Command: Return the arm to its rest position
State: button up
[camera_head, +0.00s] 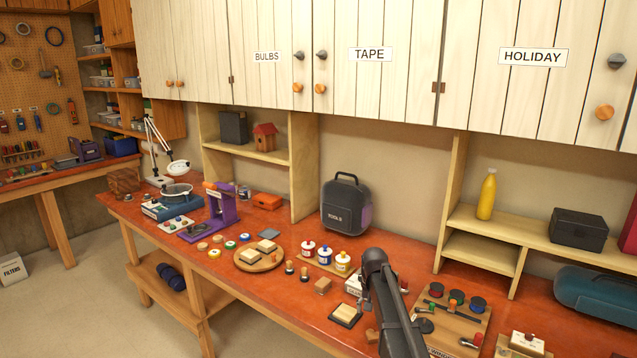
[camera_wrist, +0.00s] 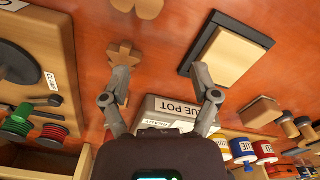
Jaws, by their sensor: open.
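My gripper (camera_wrist: 161,72) is open and empty in the wrist view, its two grey fingers spread above the orange bench top. A small wooden cross-shaped piece (camera_wrist: 123,55) lies by the left fingertip. A pale block on a dark-edged pad (camera_wrist: 228,55) lies beyond the right finger. A box with a partly hidden label ending "UE POT" (camera_wrist: 178,110) shows between the fingers, partly covered by the gripper body.
The orange bench (camera_head: 225,285) is crowded. Paint pots (camera_head: 325,256), a round wooden board (camera_head: 259,257) and a board with dark spools (camera_head: 450,320) stand near my arm. A tool bag (camera_head: 346,205) stands behind. Wall cupboards (camera_head: 375,90) hang above the bench.

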jog(key=s+n, duration=0.2)
jog(key=s, duration=2.4)
jog(key=shift+s+d+n, duration=0.3)
jog(key=shift+d, duration=0.15)
